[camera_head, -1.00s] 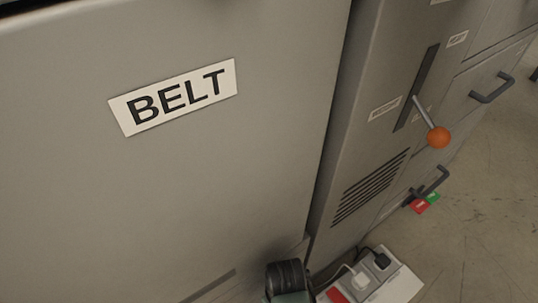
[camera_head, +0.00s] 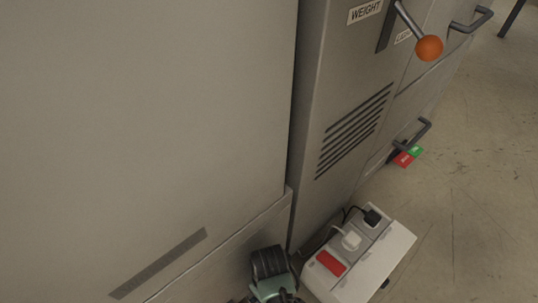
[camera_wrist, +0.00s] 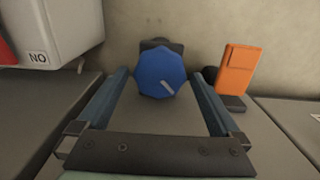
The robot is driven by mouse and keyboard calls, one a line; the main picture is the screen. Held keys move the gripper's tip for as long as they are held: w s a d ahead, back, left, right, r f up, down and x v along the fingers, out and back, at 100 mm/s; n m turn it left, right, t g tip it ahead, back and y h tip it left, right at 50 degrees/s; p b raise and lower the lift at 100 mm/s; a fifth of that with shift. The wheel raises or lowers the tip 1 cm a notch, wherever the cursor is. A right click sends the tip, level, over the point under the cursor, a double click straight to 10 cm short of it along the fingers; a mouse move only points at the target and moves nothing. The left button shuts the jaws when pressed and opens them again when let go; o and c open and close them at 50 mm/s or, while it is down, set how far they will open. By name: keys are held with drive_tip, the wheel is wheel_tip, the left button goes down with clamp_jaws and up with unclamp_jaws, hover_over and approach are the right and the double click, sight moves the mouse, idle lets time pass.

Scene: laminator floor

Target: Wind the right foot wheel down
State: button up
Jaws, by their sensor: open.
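A blue faceted wheel (camera_wrist: 160,74) with a pale mark on its face shows in the middle of the wrist view, in front of a dark mount. My gripper (camera_wrist: 158,78) is open, its two fingers reaching forward on either side of the wheel. Nothing is held in it. I cannot tell whether the fingertips are level with the wheel or short of it. In the head view only the dark and green part of my arm (camera_head: 270,275) shows at the bottom; the wheel is not seen there.
An orange block (camera_wrist: 236,71) stands right of the wheel. A white box (camera_wrist: 60,28) marked NO is at upper left. In the head view a white power strip (camera_head: 350,285) lies on the floor beside the cabinet (camera_head: 335,110), which has an orange-knobbed lever (camera_head: 429,48).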

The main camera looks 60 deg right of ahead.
drive_tip(key=shift+f, duration=0.15)
drive_tip(key=c, duration=1.2)
drive_tip(key=m+p, duration=0.1)
drive_tip(key=p, duration=0.2)
drive_tip(key=shift+r, duration=0.35)
drive_tip(key=shift+f+m+p, duration=0.15)
drive_tip(key=shift+m+p, duration=0.55)
drive_tip(key=shift+m, duration=0.2)
drive_tip(key=shift+f, duration=0.2)
drive_tip(key=o, duration=1.2)
